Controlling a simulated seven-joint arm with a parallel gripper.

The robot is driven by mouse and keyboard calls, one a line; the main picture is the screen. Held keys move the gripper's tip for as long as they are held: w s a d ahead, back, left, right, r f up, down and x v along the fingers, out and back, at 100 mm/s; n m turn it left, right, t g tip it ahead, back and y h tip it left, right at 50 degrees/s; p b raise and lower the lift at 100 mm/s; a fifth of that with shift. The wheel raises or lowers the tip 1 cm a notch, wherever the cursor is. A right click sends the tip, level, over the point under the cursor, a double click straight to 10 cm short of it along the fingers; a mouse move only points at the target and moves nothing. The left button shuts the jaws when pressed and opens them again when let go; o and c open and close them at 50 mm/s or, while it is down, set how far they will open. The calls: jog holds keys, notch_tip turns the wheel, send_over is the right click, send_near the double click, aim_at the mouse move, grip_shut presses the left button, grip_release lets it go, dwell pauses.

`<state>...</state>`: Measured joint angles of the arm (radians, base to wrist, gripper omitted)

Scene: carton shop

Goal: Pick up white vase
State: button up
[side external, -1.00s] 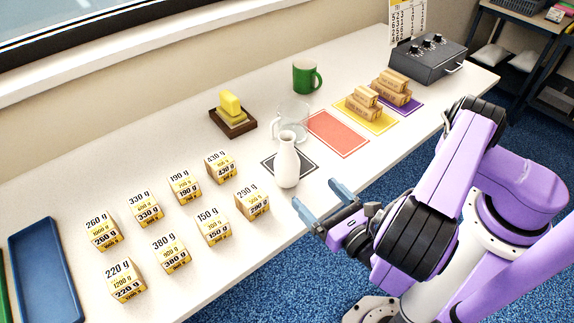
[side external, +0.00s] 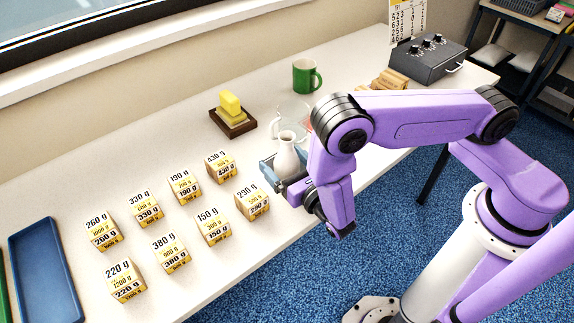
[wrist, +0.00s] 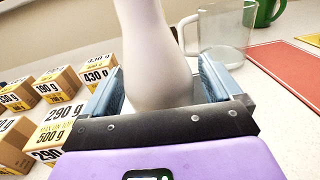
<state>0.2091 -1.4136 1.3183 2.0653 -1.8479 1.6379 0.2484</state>
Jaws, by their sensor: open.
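The white vase (side external: 286,157) stands upright on the table, partly hidden by my arm in the side external view. In the wrist view the vase (wrist: 155,60) rises between the fingers of my gripper (wrist: 160,92). The gripper is open, with a blue finger on each side of the vase's lower body and a visible gap at the left finger. In the side external view the gripper (side external: 284,171) is low at the vase's base.
Several weight-labelled boxes (side external: 216,227) stand to the left. A clear glass pitcher (wrist: 222,38) is close behind the vase on the right. A butter block on a wooden board (side external: 233,124) and a green mug (side external: 305,76) stand farther back.

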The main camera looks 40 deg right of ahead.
jog(key=shift+w, duration=0.55)
jog(key=c, duration=1.2)
jog(key=shift+r, duration=0.1)
